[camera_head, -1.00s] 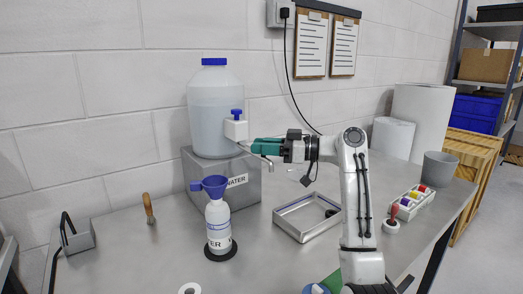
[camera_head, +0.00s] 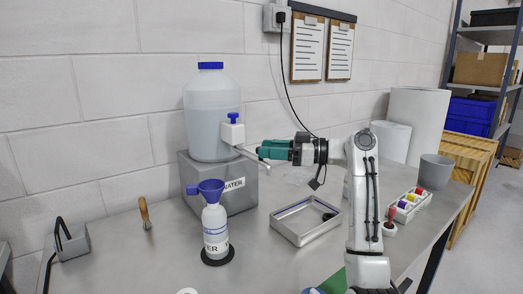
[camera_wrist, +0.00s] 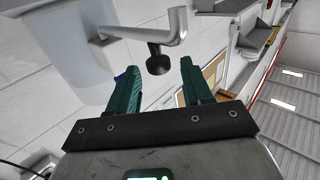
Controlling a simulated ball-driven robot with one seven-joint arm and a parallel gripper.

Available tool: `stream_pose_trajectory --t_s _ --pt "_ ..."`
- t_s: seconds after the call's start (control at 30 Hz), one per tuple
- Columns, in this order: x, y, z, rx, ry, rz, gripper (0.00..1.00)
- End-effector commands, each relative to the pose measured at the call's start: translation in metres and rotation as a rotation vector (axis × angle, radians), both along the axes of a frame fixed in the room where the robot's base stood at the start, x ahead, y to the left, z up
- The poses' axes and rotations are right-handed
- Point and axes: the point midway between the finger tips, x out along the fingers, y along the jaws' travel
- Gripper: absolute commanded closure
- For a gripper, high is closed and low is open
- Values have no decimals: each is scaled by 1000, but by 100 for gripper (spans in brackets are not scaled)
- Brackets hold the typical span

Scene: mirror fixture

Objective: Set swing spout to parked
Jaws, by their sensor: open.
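The swing spout (camera_head: 249,155) is a thin grey metal pipe from the white tap block (camera_head: 231,133) on the water jug (camera_head: 211,110). It points right and toward the front, its tip bent down, clear of the funnel (camera_head: 211,187) in the bottle. My gripper (camera_head: 261,151) is open, with green fingers just behind the spout's outer part. In the wrist view, the spout (camera_wrist: 140,38) crosses beyond the fingertips (camera_wrist: 155,68). A dark round end piece shows between the fingers; I cannot tell if anything touches. The tap block's blue knob (camera_head: 233,117) stands upright.
The jug stands on a grey box (camera_head: 238,195) labelled water. The labelled bottle (camera_head: 215,230) stands on a black disc in front. A shallow metal tray (camera_head: 285,232) lies below my arm. A marker rack (camera_head: 409,205) and grey cup (camera_head: 436,170) are at the right.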

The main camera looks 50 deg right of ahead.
Motion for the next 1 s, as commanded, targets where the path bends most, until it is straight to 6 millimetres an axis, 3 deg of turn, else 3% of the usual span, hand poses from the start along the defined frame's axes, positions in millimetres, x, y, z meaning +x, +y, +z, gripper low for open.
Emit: stream_pose_trajectory --t_s 0.2,0.4,1.0 --pt "-38 -22 0 0 -2 -4 50" --pt "-61 -35 0 -1 -3 -2 50" --pt "-69 -38 1 -1 -3 0 50"
